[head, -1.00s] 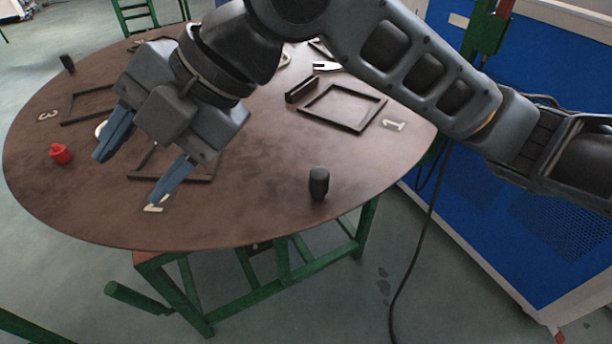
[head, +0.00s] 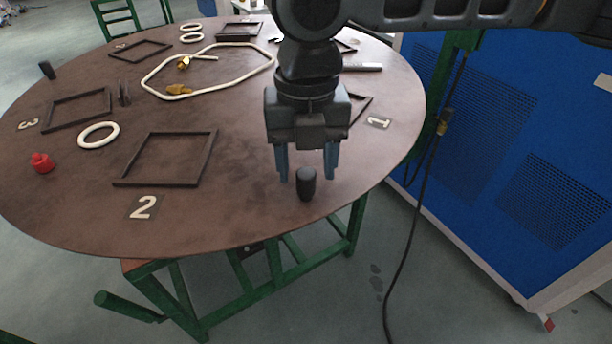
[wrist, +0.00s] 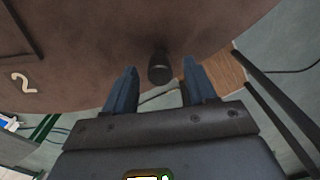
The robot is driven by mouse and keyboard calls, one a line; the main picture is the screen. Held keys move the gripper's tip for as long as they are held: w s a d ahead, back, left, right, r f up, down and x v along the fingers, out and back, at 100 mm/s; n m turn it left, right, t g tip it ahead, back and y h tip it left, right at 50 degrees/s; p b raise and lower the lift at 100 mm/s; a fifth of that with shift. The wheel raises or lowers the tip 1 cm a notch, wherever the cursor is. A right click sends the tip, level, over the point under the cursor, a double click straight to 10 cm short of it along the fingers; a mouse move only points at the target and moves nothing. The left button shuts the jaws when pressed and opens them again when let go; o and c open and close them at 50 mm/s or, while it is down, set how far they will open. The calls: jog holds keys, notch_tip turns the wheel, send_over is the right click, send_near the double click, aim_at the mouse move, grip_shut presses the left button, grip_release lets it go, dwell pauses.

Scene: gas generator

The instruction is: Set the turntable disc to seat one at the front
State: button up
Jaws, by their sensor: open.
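The turntable disc (head: 240,200) is a large brown round plate with square black frames and white numbers on it. Number 2 (head: 144,207) is at the near front edge, number 1 (head: 378,123) at the right and number 3 (head: 28,125) at the left. A black knob (head: 306,184) stands upright near the disc's front right edge, and it also shows in the wrist view (wrist: 160,68). My gripper (head: 307,178) is open, pointing down above or just behind the knob. In the wrist view the knob shows beyond the gap between the blue fingers; contact is not visible.
A red knobbed part (head: 42,163), a white ring (head: 99,135) and a white bent hose (head: 215,87) with brass fittings lie on the disc. Another black knob (head: 46,70) is at its far left edge. A blue cabinet (head: 520,160) stands close at the right; a cable hangs beside it.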

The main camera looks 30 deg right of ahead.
jog(key=shift+f, duration=1.7)
grip_shut()
jog(key=shift+a, duration=0.1)
